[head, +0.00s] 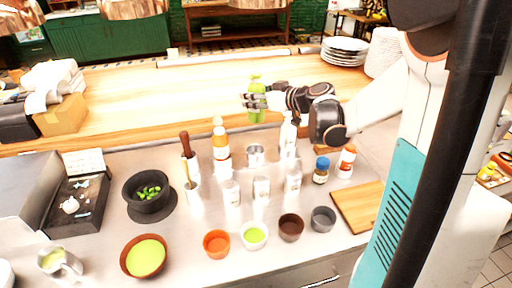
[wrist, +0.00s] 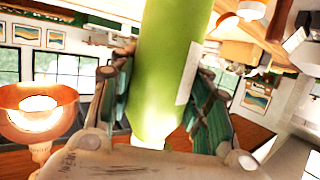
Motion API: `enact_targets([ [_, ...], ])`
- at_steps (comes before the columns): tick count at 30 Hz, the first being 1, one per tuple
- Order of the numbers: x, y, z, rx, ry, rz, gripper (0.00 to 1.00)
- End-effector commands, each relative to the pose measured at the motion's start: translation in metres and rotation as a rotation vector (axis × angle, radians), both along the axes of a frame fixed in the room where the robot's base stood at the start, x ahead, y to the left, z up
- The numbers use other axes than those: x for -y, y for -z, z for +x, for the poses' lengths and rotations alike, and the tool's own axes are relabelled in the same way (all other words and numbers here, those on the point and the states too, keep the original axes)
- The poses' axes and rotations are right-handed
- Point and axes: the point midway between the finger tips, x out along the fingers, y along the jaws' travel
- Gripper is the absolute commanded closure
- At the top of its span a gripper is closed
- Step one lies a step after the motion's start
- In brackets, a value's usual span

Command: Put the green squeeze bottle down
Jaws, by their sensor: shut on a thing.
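The green squeeze bottle (head: 256,86) is held by my gripper (head: 258,101) above the far part of the metal counter, near the wooden ledge. In the head view the bottle looks roughly upright. In the wrist view the green bottle (wrist: 168,60) fills the middle, with a white label at its right side. Both fingers of my gripper (wrist: 168,105) press on its sides. Whether the bottle's base touches anything is not clear; it appears held up in front of the wooden ledge.
The metal counter (head: 200,265) carries an orange-filled bottle (head: 220,142), a white bottle (head: 288,135), several shakers, small bowls, a dark mortar (head: 148,192) and a cutting board (head: 358,206). The wooden ledge (head: 180,85) behind is mostly clear. Plates (head: 344,50) are stacked at its right.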

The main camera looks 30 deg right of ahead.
Motion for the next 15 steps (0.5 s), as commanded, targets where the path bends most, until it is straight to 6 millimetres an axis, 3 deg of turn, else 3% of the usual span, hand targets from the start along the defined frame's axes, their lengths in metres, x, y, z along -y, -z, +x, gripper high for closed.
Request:
enact_targets([
  [1,0.0,0.017,0.001,0.0,0.0,0.0,0.92],
  [9,0.0,0.084,0.001,0.0,0.0,-0.001,0.92],
  [15,0.0,0.118,0.0,0.0,0.0,-0.001,0.92],
])
